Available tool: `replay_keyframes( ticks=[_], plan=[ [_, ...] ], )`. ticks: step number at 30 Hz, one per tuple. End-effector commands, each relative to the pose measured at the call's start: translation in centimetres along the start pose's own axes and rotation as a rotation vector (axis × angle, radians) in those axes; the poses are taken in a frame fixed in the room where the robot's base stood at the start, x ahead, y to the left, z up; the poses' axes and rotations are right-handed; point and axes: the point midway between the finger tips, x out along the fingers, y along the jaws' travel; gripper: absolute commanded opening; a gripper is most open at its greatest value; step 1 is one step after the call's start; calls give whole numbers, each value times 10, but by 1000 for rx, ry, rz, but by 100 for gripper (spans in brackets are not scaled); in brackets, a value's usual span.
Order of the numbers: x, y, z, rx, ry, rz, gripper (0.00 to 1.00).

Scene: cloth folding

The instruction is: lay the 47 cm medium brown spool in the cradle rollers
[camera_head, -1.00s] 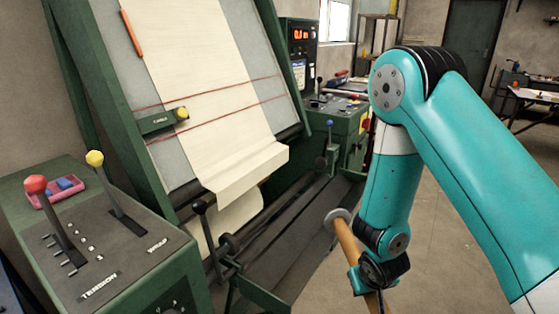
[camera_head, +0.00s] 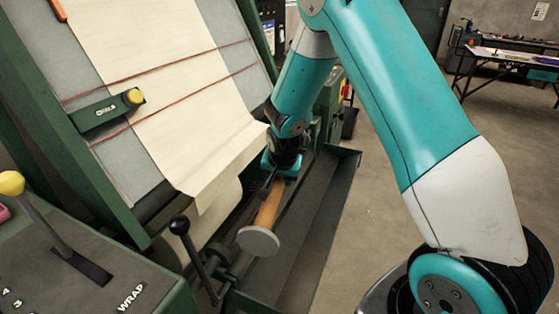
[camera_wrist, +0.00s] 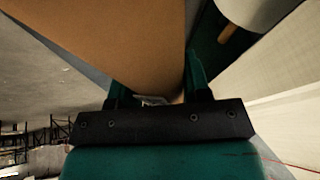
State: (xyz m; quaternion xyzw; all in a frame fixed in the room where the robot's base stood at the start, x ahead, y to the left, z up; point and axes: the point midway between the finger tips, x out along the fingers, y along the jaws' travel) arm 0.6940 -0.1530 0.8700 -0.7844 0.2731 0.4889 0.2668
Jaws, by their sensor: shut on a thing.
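The brown spool (camera_head: 269,204) has a pale grey end disc (camera_head: 258,241) facing the head camera. My gripper (camera_head: 283,174) is shut on the spool near its far end, which the gripper partly hides. The spool lies lengthwise over the dark trough at the foot of the green machine. In the wrist view the spool (camera_wrist: 110,40) fills the top, between the fingers of my gripper (camera_wrist: 158,92). A dark round part, perhaps a cradle roller (camera_head: 222,256), shows left of the disc. I cannot tell whether the spool touches any roller.
Pale cloth (camera_head: 190,110) hangs down the slanted board beside my arm. The trough's outer wall (camera_head: 335,195) runs along the right, with open floor beyond. A yellow-knobbed lever (camera_head: 12,184) is at lower left.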

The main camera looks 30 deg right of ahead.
Motion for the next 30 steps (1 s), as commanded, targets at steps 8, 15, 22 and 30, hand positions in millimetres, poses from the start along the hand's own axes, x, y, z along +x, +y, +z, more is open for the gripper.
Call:
replay_keyframes(
  ticks=[8,15,22,30],
  plan=[
    [-15,-8,-47,233,43,-11,13],
    [7,-18,-41,231,44,-11,13],
    [33,-30,-34,231,43,-11,13],
    [62,-45,-26,230,44,-11,13]
  ],
)
